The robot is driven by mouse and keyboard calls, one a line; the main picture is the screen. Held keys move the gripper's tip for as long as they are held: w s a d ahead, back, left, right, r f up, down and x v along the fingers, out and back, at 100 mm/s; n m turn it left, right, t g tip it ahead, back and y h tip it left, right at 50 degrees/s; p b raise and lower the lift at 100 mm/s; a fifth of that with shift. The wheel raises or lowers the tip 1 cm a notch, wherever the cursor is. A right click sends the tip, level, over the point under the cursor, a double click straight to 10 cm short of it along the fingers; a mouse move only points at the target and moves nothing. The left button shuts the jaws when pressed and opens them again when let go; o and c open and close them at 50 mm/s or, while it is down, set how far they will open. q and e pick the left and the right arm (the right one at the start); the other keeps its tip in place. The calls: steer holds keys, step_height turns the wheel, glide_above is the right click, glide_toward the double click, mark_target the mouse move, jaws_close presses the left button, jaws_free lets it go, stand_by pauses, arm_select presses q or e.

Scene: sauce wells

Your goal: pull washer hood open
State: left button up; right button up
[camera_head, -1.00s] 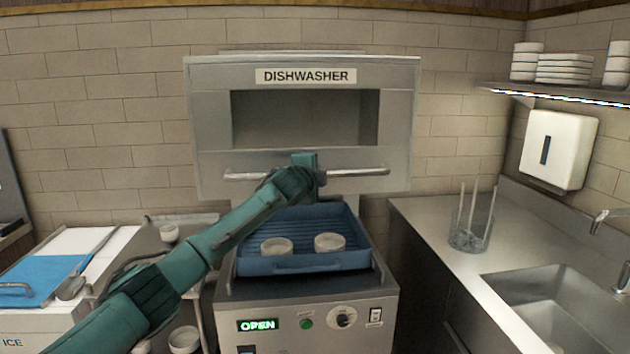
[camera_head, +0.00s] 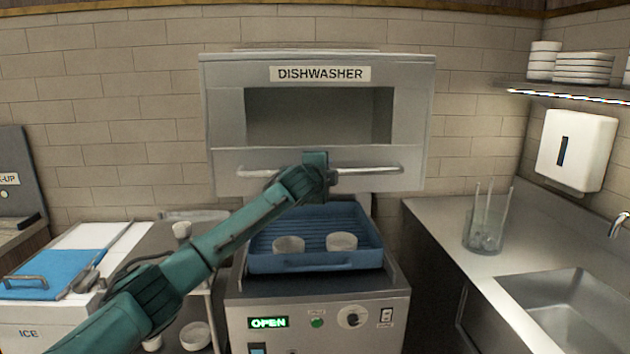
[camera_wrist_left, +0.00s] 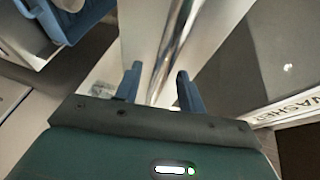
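The dishwasher hood (camera_head: 225,120) is a grey metal box with a window, standing raised above the machine base. Its horizontal bar handle (camera_head: 375,170) runs along the hood's lower front. My left gripper (camera_head: 326,172) is at the middle of this handle. In the left wrist view, the handle (camera_wrist_left: 172,45) runs between the two fingers of my left gripper (camera_wrist_left: 158,85). The fingers are apart, with a gap visible beside the bar. The green display on the base (camera_head: 268,322) reads OPEN. My right gripper is not in view.
A blue rack (camera_head: 315,262) with two bowls (camera_head: 289,245) sits under the hood. A steel counter with a sink (camera_head: 570,305) and a glass holder (camera_head: 484,235) is at right. An ice bin (camera_head: 30,320) with a blue lid is at left. Plates sit on the upper right shelf.

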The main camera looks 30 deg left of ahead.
arm_select(q)
steer(key=b+v, duration=0.2)
steer(key=v, duration=0.9)
steer(key=shift+s+a, duration=0.1)
steer(key=s+d+f+n+g+h, duration=0.15)
steer(key=d+f, duration=0.25)
steer(key=f, duration=0.5)
steer(key=s+d+f+g+h, duration=0.1)
steer(key=s+d+f+h, duration=0.15)
steer(key=d+f, duration=0.45)
steer(key=s+d+f+n+g+h, duration=0.1)
steer(key=s+d+f+h, duration=0.15)
steer(key=f, duration=0.85)
steer(key=s+d+f+n+g, duration=0.1)
steer(key=s+f+n, duration=0.4)
steer(key=s+f, duration=0.5)
steer(key=s+d+f+n+g, duration=0.1)
steer(key=s+f+n, duration=0.4)
steer(key=s+f, duration=0.5)
steer(key=s+d+y, duration=0.1)
steer(key=s, duration=0.7)
steer(key=shift+d, duration=0.2)
steer(key=shift+c, duration=0.4)
